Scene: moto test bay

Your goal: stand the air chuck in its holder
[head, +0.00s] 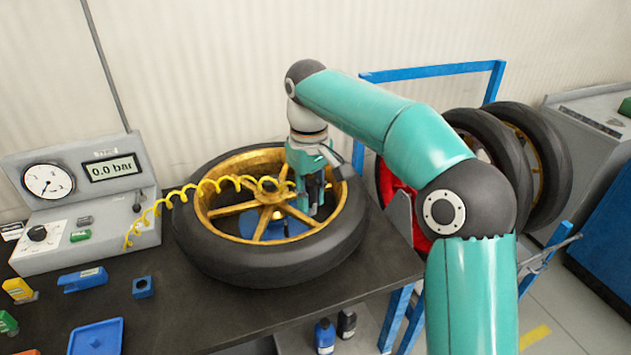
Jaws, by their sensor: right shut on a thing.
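My right gripper (312,200) points down over the right part of the gold-spoked wheel (262,272). It is shut on the air chuck, which is mostly hidden by the fingers. The yellow coiled hose (205,186) runs from near the gauge console to the gripper, across the wheel. A small blue block with a dark round opening (142,287), which looks like the holder, stands on the bench left of the wheel. The gripper is well to the right of this block. My left gripper is not in view.
The gauge console (92,213), reading 0.0 bar, stands at the back left. A blue labelled item (82,280) and a blue tray (96,337) lie on the dark bench (215,318). Bare bench shows in front of the wheel. Other wheels (540,150) stand in a blue rack at right.

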